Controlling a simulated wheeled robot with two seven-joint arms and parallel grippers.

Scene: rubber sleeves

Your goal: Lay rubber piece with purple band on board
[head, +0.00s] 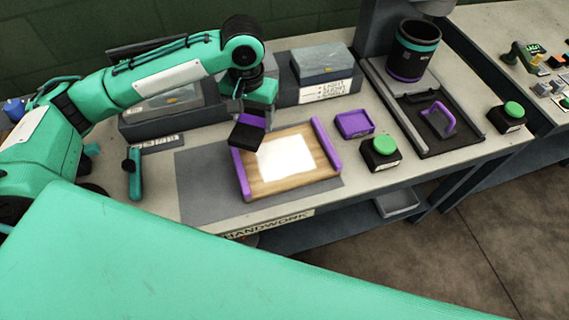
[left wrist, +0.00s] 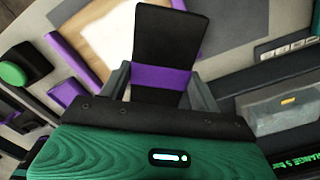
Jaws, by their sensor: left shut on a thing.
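The rubber piece with the purple band (head: 246,135) is a flat, dark strip. My left gripper (head: 258,107) is shut on it near the band. The left wrist view also shows the rubber piece (left wrist: 168,45), its purple band (left wrist: 160,78) between the two fingers (left wrist: 160,88) and its dark end reaching out past them. The board (head: 262,189) is wooden, with purple rails on its left and right sides and a white sheet on it. The piece hangs at the board's back left corner; I cannot tell how high above. My right gripper is out of view.
The board lies on a grey mat (head: 200,185). Right of it are a small purple tray (head: 354,123) and a green button on a black box (head: 381,153). Grey bins (head: 322,65) stand behind. A teal-handled tool (head: 134,178) lies at left.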

